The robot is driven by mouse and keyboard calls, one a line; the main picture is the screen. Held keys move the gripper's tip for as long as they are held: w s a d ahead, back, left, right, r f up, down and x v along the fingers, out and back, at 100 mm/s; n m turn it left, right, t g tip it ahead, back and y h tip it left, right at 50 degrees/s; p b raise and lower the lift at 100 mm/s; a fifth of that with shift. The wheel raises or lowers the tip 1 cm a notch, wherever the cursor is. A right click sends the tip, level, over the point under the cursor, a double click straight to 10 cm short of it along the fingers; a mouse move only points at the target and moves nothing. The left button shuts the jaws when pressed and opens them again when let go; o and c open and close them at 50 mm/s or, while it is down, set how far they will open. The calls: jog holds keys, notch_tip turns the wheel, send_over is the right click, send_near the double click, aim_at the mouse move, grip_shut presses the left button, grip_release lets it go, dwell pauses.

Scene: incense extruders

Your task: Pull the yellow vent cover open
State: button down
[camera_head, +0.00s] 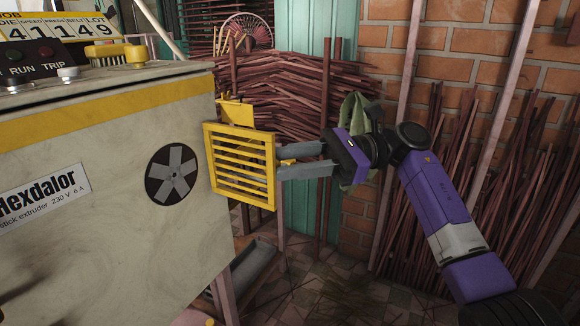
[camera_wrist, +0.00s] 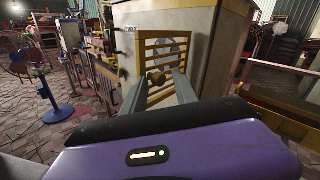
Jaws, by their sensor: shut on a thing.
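The yellow slatted vent cover (camera_head: 240,167) stands out at an angle from the right edge of the cream extruder cabinet (camera_head: 90,190). The round dark opening with a grey fan (camera_head: 172,175) shows uncovered on the cabinet's front. The cover's hinge is not clear to see.
Bundles of brown incense sticks (camera_head: 275,95) are stacked behind the cover, and more sticks (camera_head: 470,170) lean on the brick wall at right. A low grey tray (camera_head: 252,268) lies below the cover. A blue fan (camera_wrist: 50,105) stands at left in the wrist view.

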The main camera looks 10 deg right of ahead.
jog(key=shift+w+a+r, duration=0.1)
jog(key=shift+w+a, duration=0.15)
jog(key=shift+a, duration=0.7)
jog(key=c, duration=1.3)
grip_release()
jog(key=shift+o, duration=0.5)
jog(key=shift+a, duration=0.25)
jog(key=shift+c, duration=0.2)
jog(key=shift+d+f, duration=0.15)
jog(key=shift+f, duration=0.1)
jog(key=shift+c, duration=0.3)
jog(key=d+p, duration=0.1)
jog(key=d, duration=0.7)
jog(key=shift+w+d+r, duration=0.15)
jog(key=shift+w+r, duration=0.05)
jog(key=shift+w, duration=0.15)
